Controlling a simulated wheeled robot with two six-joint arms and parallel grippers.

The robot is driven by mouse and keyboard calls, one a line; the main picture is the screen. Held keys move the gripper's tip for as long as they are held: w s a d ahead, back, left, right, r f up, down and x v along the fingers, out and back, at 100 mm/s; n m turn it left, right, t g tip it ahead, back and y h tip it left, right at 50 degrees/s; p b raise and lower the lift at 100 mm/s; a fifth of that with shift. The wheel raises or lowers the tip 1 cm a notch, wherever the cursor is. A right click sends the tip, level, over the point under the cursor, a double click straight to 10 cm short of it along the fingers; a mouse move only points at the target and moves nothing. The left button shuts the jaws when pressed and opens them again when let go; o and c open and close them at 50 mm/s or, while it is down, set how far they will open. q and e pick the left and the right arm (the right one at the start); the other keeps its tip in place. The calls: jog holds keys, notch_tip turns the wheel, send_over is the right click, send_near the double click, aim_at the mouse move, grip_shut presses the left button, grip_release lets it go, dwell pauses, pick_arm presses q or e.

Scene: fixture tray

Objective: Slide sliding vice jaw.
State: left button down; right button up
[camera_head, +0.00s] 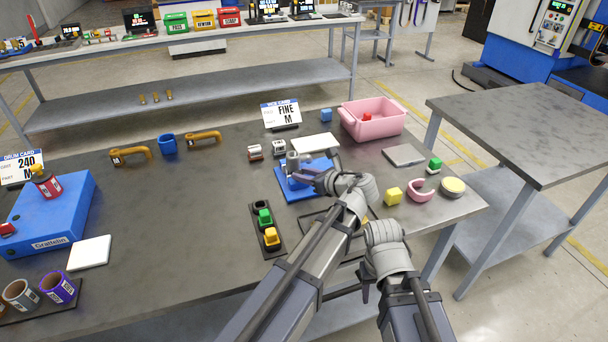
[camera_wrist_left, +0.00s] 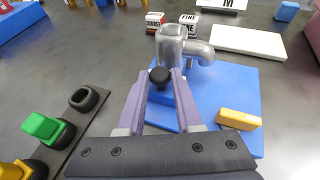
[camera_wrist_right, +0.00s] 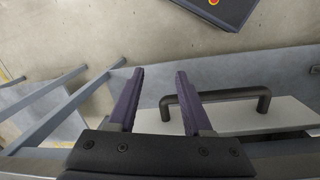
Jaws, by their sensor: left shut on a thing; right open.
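The vice stands on a blue base plate (camera_wrist_left: 228,88), with a grey metal cylinder and side spout (camera_wrist_left: 176,45) at its far side. The plate also shows in the head view (camera_head: 291,190), partly hidden by my left gripper. My left gripper (camera_wrist_left: 161,78) is shut on a black knob (camera_wrist_left: 160,74) in front of the cylinder. A blue part, which looks like the sliding vice jaw (camera_wrist_left: 163,97), shows below the knob, mostly hidden between the fingers. My right gripper (camera_wrist_right: 158,74) is open and empty, low near the table's front edge, by a dark bar handle (camera_wrist_right: 219,98).
A black holder with green (camera_head: 264,217) and yellow (camera_head: 271,237) pieces lies left of the vice. A yellow block (camera_head: 393,196), pink open ring (camera_head: 421,190) and round tin (camera_head: 452,187) stand right. A pink bin (camera_head: 372,122) is behind. The table's left middle is clear.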

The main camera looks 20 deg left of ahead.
dwell(0.5)
pick_arm(q)
jog(key=shift+s+d, duration=0.2)
jog(key=shift+s, duration=0.15)
jog(key=shift+s+d+r, duration=0.1)
jog(key=shift+s+d, duration=0.2)
jog(key=shift+s, duration=0.1)
jog(key=shift+w+a, duration=0.1)
jog(key=shift+w, duration=0.05)
jog(key=c, duration=0.6)
grip_release()
pick_arm(e)
jog(key=shift+s+d, duration=0.2)
jog(key=shift+s, duration=0.1)
jog(key=shift+d+r, duration=0.1)
